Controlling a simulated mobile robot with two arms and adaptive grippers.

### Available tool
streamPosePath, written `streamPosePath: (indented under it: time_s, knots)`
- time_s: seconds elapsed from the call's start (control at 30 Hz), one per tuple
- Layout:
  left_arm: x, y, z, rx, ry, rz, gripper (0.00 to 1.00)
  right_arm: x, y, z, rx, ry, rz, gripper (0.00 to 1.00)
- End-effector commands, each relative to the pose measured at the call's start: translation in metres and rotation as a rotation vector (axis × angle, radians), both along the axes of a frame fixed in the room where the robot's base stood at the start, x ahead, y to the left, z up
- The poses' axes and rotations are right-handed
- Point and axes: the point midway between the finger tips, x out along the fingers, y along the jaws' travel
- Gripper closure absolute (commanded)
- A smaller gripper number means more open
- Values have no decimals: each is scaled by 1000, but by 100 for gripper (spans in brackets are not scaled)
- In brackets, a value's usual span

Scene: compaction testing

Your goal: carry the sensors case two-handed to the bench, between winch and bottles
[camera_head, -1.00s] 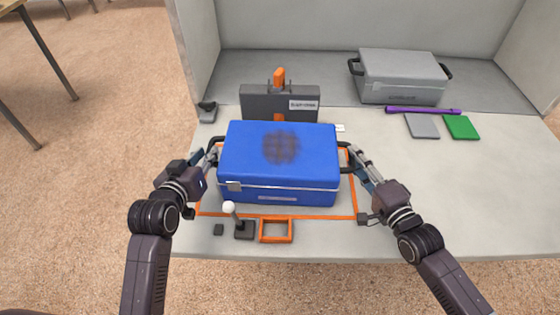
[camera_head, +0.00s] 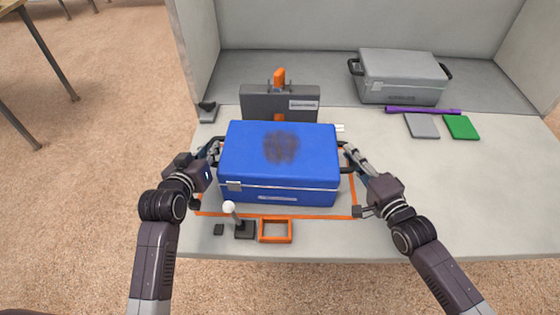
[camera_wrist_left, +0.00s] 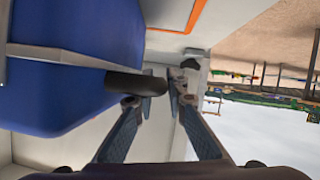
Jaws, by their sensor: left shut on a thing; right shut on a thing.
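A large blue case (camera_head: 280,165) with a dark smudge on its lid and a pale, unreadable front label sits on the bench (camera_head: 400,225). It is inside an orange outline. My left gripper (camera_head: 213,153) is shut on the black handle at its left side. In the left wrist view, my left fingers (camera_wrist_left: 160,95) are at that black handle (camera_wrist_left: 137,84), beside the blue wall. My right gripper (camera_head: 348,150) is shut on the right handle (camera_head: 346,168). The fingertips are partly hidden. I cannot pick out a winch or bottles for sure.
A dark grey case (camera_head: 255,104) with an orange part stands close behind. A grey case (camera_head: 402,80) is at the back right. A purple bar (camera_head: 423,110), grey pad (camera_head: 422,127) and green pad (camera_head: 461,127) lie right. A white-knobbed lever (camera_head: 240,227) and orange frame (camera_head: 276,230) are in front.

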Motion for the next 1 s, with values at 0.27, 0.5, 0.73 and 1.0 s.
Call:
streamPosePath:
  time_s: [0.27,0.5,0.73,1.0]
  knots:
    - [0,0,0,0,1,0,100,0,0,1,1,-3,1,100]
    - [1,0,4,0,-8,-1,100,1,0,7,4,-12,0,100]
    - [1,0,10,0,-8,0,100,1,0,12,4,-12,0,100]
    - [1,0,28,0,-7,0,100,1,0,31,4,-12,0,100]
